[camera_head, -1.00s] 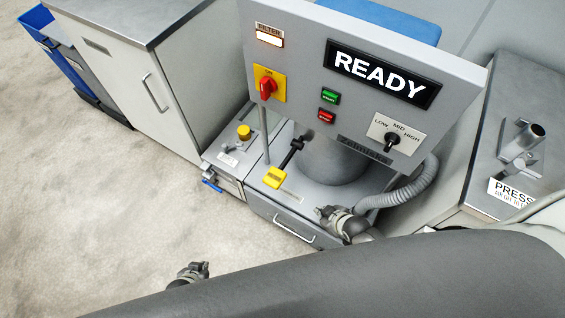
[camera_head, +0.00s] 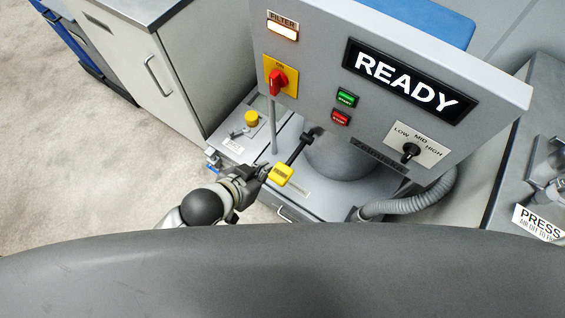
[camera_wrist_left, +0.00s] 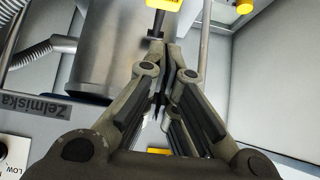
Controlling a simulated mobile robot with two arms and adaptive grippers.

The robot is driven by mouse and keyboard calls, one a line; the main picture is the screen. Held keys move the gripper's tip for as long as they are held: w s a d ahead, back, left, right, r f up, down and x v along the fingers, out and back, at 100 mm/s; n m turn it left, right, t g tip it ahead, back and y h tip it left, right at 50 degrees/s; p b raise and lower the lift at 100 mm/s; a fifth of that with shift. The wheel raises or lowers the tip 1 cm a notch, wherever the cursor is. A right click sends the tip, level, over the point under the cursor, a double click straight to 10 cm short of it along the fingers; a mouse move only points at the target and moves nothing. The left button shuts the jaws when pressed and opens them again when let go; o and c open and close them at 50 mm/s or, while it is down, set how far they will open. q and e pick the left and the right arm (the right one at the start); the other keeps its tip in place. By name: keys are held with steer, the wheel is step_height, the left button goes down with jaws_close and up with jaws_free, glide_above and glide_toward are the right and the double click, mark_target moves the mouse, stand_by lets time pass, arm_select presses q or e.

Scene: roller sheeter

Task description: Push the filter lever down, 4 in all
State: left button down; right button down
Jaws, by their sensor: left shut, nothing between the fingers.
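The filter lever (camera_head: 294,156) is a black rod with a yellow handle (camera_head: 281,174), sticking out from the machine towards me below the panel. My left gripper (camera_head: 263,172) is shut and empty, its tips close to the left side of the yellow handle in the head view. I cannot tell whether they touch it. In the left wrist view, the shut fingers (camera_wrist_left: 170,55) point up towards the yellow handle (camera_wrist_left: 165,4), which is cut by the top edge. The FILTER lamp (camera_head: 282,28) is lit, and the display (camera_head: 408,76) reads READY. My right gripper is not in view.
The panel carries a red switch (camera_head: 279,82), green and red buttons, and a speed knob (camera_head: 410,150). A small box with a yellow knob (camera_head: 251,118) stands left of the lever. A grey hose (camera_head: 420,203) lies to the right. The floor at left is clear.

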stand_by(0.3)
arm_select(q)
glide_toward(286, 164)
steer(key=w+d, duration=0.1)
steer(key=w+d+b, duration=0.1)
steer(key=shift+w+r, duration=0.15)
steer(key=shift+w, duration=0.25)
step_height(286, 164, down, 2)
steer(key=shift+s+f, duration=0.1)
steer(key=shift+f, duration=0.65)
steer(key=shift+a, duration=0.1)
